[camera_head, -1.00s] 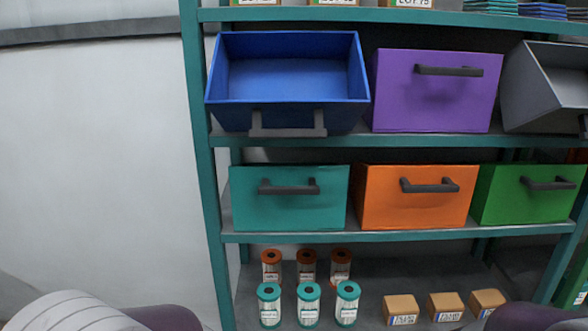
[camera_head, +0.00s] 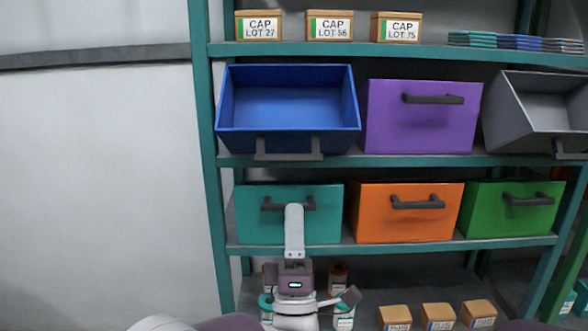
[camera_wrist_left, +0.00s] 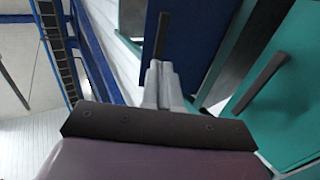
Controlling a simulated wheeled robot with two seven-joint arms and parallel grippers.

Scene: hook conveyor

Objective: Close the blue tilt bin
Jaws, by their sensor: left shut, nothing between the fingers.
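The blue tilt bin (camera_head: 287,105) is on the upper bin shelf at the left, tipped forward with its empty inside showing. Its dark handle (camera_head: 288,150) is low on the front. My left gripper (camera_head: 294,212) is shut and empty, pointing up in front of the teal bin, below the blue bin's handle. In the left wrist view the shut fingers (camera_wrist_left: 162,78) point toward the blue bin's front (camera_wrist_left: 190,45), and a dark handle (camera_wrist_left: 162,36) shows just beyond the tips. I cannot tell whether they touch. My right gripper is not in view.
A closed purple bin (camera_head: 420,125) and a tilted-open grey bin (camera_head: 545,105) share the shelf. Below are closed teal (camera_head: 255,228), orange (camera_head: 405,222) and green (camera_head: 515,215) bins. Boxes (camera_head: 330,24) stand on the top shelf. The left wall side is clear.

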